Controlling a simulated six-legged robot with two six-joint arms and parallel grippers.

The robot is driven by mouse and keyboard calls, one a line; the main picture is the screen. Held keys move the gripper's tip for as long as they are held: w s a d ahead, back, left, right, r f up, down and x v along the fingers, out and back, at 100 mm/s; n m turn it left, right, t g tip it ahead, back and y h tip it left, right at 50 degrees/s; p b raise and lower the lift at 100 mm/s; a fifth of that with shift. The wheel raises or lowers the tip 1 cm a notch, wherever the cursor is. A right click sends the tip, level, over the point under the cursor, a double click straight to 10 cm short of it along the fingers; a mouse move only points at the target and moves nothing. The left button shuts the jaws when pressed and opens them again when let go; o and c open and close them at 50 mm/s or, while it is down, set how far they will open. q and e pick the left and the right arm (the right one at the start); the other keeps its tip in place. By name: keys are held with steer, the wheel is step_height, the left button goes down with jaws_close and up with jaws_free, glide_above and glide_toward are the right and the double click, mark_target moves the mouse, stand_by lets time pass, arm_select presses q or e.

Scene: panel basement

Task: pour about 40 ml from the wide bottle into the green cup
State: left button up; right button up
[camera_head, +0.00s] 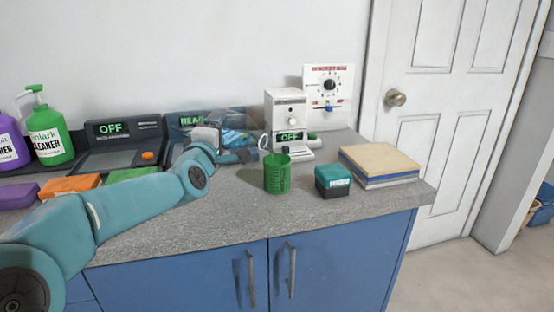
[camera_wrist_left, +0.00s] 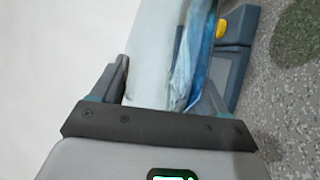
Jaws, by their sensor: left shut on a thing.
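The green cup (camera_head: 277,176) stands upright on the grey counter, with ribbed or marked sides. My left gripper (camera_head: 236,154) is behind it and to its left, at the end of the teal arm. It is shut on a pale, see-through thing with blue in it, which I take for the wide bottle (camera_head: 232,137). The bottle (camera_wrist_left: 155,50) also shows between the fingers of my left gripper (camera_wrist_left: 165,88) in the left wrist view. Its mouth cannot be made out, and my wrist hides part of it. My right gripper is not in view.
A white machine marked OFF (camera_head: 288,115) stands close behind the cup. A teal-and-black box (camera_head: 333,181) and a stack of boards (camera_head: 380,165) are to its right. Green (camera_head: 50,135) and purple (camera_head: 12,142) cleaner bottles stand far left.

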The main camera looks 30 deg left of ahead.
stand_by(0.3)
arm_select(q)
steer(key=n+p, duration=0.1)
steer(key=f+n+g+p, duration=0.1)
steer(key=n+p, duration=0.2)
steer(key=shift+a+f+g+h, duration=0.25)
steer(key=shift+f+g+h, duration=0.05)
steer(key=shift+s+f, duration=0.1)
steer(key=shift+s, duration=0.05)
steer(key=shift+w+d+r+n+p, duration=0.15)
steer(key=shift+w+r+n+p, duration=0.05)
steer(key=shift+n+p, duration=0.4)
steer(key=shift+d+r+p, duration=0.1)
steer(key=shift+r+p, duration=0.1)
steer(key=shift+p, duration=0.1)
steer(key=shift+s+d, duration=0.1)
steer(key=shift+s, duration=0.05)
steer(key=shift+w+f, duration=0.1)
steer(key=shift+w, duration=0.1)
steer(key=shift+s, duration=0.1)
